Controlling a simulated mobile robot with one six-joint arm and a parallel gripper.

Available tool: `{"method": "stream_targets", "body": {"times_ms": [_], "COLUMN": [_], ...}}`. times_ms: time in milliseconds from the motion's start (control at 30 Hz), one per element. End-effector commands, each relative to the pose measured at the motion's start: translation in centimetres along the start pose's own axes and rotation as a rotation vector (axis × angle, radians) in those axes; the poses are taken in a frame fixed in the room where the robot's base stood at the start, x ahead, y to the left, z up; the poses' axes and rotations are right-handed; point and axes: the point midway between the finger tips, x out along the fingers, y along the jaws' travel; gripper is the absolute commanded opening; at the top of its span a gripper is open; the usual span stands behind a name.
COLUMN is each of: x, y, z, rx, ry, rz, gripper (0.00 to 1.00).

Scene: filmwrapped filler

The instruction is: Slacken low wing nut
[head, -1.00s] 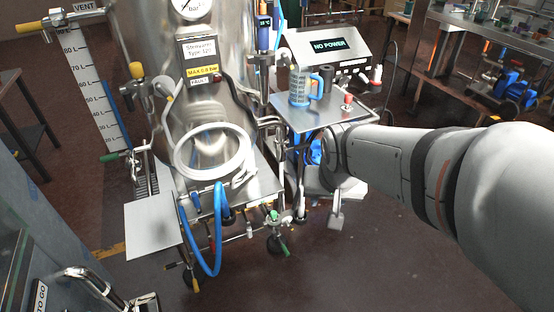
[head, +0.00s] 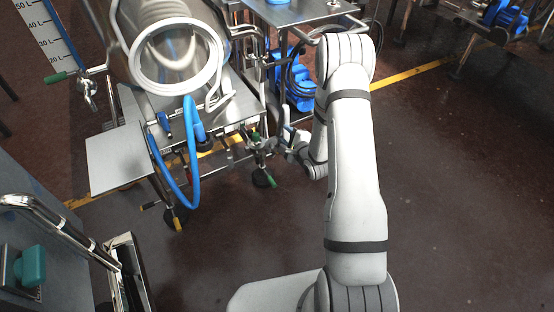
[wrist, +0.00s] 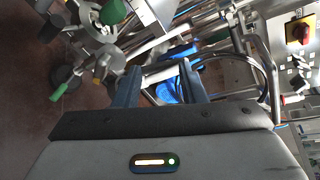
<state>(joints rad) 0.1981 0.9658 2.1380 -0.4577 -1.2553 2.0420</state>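My gripper (wrist: 160,76) shows two blue fingers that stand apart, with no thing held between them. In the head view my gripper (head: 287,138) is low, to the right of the green-handled valve fittings (head: 258,146) under the steel vessel (head: 165,50). In the wrist view green-handled fittings (wrist: 113,12) and a yellow-tipped fitting (wrist: 101,70) lie left of the fingers, apart from them. I cannot pick out the low wing nut for certain; it is too small or hidden among the fittings.
A blue hose (head: 190,185) loops below the vessel beside a flat metal shelf (head: 115,160). A cart (head: 295,12) with a blue unit (head: 300,90) stands behind my arm. A chrome handle (head: 60,222) is at lower left. The floor (head: 460,190) at right is clear.

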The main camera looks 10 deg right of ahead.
Motion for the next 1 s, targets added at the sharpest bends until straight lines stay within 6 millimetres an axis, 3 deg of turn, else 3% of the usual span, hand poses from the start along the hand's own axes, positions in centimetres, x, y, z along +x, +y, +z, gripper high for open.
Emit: {"method": "stream_targets", "body": {"times_ms": [33,100,200,333,533,800,1000], "x": [0.5,0.5,0.1,-0.4,0.2,4.3,6.3], "y": [3.6,6.0,8.8,10.9,11.3,10.3,9.8], "z": [-1.4,-2.1,-3.0,-3.5,-3.4,-2.5,-2.2], "rx": [0.1,0.233,0.39,0.524,0.583,0.581,0.581], "ry": [-0.032,-0.085,-0.149,-0.208,-0.241,-0.241,-0.239], "rz": [-0.025,-0.069,-0.116,-0.153,-0.172,-0.171,-0.17], "gripper": [0.37,0.37,0.37,0.37,0.37,0.37,0.37]}}
